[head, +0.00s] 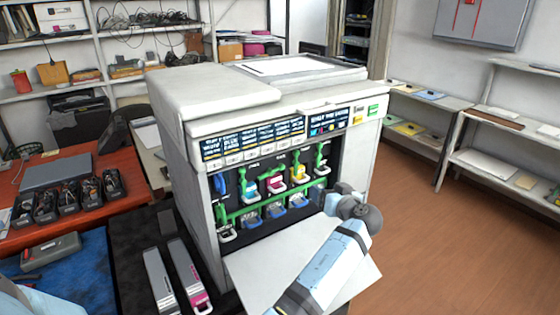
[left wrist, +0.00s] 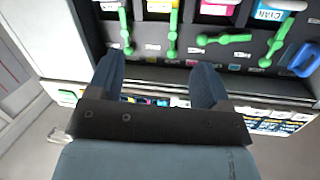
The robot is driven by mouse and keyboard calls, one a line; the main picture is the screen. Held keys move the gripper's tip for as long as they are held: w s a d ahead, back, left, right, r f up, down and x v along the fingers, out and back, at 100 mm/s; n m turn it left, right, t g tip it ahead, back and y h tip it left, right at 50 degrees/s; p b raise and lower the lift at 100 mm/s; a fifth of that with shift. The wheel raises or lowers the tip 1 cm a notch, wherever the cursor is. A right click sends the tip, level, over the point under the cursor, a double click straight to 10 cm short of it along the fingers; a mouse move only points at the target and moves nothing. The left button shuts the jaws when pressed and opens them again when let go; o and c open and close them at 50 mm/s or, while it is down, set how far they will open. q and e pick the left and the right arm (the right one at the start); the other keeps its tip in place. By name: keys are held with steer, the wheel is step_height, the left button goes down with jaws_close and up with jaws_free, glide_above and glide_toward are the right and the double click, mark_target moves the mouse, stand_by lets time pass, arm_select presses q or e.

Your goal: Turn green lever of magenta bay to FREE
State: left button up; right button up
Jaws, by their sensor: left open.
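The magenta bay shows as a magenta cartridge (head: 276,184) in the printer's open front, with a green lever (head: 269,173) above it. In the left wrist view, which is upside down, the magenta cartridge (left wrist: 219,4) is at the top edge. Its green lever (left wrist: 225,39) lies sideways, nearly level. My left gripper (head: 342,192) is at the right side of the printer front; its two fingers (left wrist: 157,68) are apart with nothing between them. The fingertips point towards the yellow and magenta levers, seemingly short of both. My right gripper is not in view.
The neighbouring yellow lever (left wrist: 173,30) stands along the bay and the cyan lever (left wrist: 272,42) is slanted. A blue handle (left wrist: 303,60) lies beyond. A label panel (head: 255,139) runs above the bays. The open white door (head: 258,270) juts out below. Loose cartridges (head: 160,280) lie at the lower left.

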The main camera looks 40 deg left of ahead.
arm_select(q)
steer(key=s+a+r+n+g+y, duration=0.2)
steer(key=s+r+g+y, duration=0.1)
steer(key=s+y, duration=0.1)
steer(key=p, duration=0.4)
glide_toward(275, 164)
steer(key=x, duration=0.5)
steer(key=shift+w+a+r, duration=0.15)
steer(key=shift+a+r, duration=0.05)
steer(key=shift+w+a+f, duration=0.1)
steer(key=shift+w+a, duration=0.1)
steer(key=shift+a, duration=0.45)
steer(key=shift+c, duration=0.4)
